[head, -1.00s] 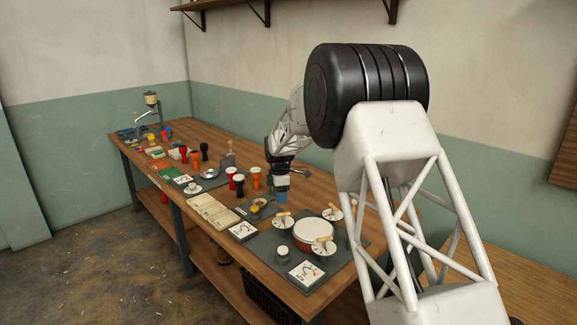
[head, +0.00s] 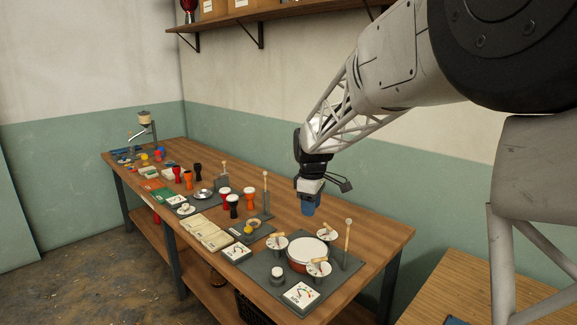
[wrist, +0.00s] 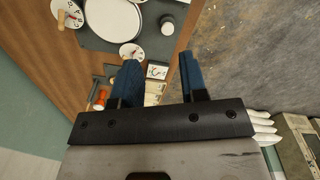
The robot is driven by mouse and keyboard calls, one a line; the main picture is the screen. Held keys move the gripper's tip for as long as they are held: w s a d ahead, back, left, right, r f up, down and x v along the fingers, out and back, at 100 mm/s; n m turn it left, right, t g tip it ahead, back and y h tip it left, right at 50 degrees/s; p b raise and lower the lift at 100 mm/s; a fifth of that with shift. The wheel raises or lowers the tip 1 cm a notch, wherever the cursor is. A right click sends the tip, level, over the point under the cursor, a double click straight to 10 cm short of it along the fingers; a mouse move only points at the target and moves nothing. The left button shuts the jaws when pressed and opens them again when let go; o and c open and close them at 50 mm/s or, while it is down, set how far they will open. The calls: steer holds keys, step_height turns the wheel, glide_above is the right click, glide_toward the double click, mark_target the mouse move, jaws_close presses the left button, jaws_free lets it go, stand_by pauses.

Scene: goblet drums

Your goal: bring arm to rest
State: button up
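My gripper (head: 309,205) hangs above the back right part of the workbench (head: 373,237) in the head view, behind the large drum. In the wrist view its two blue fingers (wrist: 158,80) stand well apart with nothing between them, so it is open and empty. A large white-topped drum with a red-brown shell (head: 306,255) stands on a dark grey mat (head: 262,268) in front of it. Several small goblet drums in red, black and orange, such as an orange one (head: 249,200), stand upright further left along the bench.
White dials (head: 277,242) and a gauge card (head: 301,296) surround the large drum. Upright mallets with round heads (head: 348,240) stand near the bench's back. Pale trays (head: 212,236) lie mid-bench. A wall shelf (head: 270,28) runs above. Bare bench shows at the back right.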

steer(key=s+d+r+m+t, duration=0.1)
steer(key=s+d+m, duration=0.2)
steer(key=s, duration=0.8)
steer(key=s+d+r+m, duration=0.1)
steer(key=s+d+m, duration=0.3)
steer(key=s, duration=0.6)
steer(key=s+d+r+m+t, duration=0.1)
steer(key=s+d+r+m, duration=0.15)
steer(key=s, duration=0.85)
steer(key=s+d+f+m, duration=0.2)
steer(key=s+f+m, duration=0.2)
steer(key=s, duration=0.7)
steer(key=shift+s+d+f, duration=0.15)
steer(key=shift+d+f, duration=0.2)
steer(key=shift+f, duration=0.1)
